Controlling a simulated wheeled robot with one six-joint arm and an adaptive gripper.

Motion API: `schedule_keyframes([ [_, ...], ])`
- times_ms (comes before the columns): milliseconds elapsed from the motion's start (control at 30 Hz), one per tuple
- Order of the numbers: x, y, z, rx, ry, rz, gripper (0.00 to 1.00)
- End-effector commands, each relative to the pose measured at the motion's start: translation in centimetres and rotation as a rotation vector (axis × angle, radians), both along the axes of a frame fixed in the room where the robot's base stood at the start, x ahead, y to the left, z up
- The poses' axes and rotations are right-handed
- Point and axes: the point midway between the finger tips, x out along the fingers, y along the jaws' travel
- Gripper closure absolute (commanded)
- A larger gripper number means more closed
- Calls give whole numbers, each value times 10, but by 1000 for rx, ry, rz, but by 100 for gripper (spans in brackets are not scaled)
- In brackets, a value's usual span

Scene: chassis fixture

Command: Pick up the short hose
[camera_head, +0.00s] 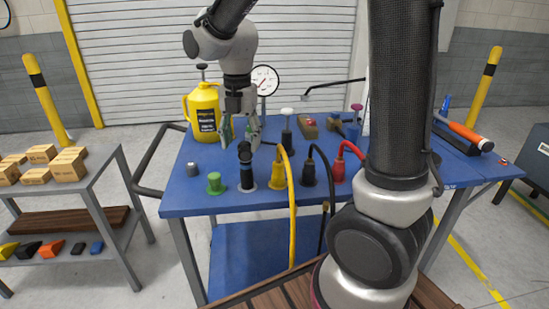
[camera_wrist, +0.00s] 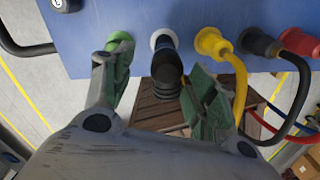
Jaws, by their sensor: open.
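The short hose (camera_head: 246,168) appears to be the stubby black piece standing upright in a white-ringed socket near the front edge of the blue table (camera_head: 185,205). In the wrist view the short hose (camera_wrist: 167,70) shows between the two fingers, with a dark ribbed end towards the camera. My gripper (camera_head: 240,132) is open and just above and behind the hose top in the head view. In the wrist view my gripper (camera_wrist: 160,68) has its green-padded fingers apart on either side of the hose. I cannot tell whether the right finger touches it.
A green cap (camera_head: 214,184) sits left of the hose. Yellow (camera_head: 279,172), black (camera_head: 309,172) and red (camera_head: 339,166) hose connectors stand to its right, their hoses arching up and down over the edge. A yellow jug (camera_head: 203,112) and a gauge (camera_head: 265,80) stand behind.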

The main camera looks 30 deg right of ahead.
Motion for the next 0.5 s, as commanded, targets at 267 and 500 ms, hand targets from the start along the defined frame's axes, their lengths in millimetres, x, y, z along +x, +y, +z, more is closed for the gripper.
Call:
schedule_keyframes([
  [267,4,7,-23,-5,13,91,43],
  [500,0,4,-56,-6,15,88,43],
])
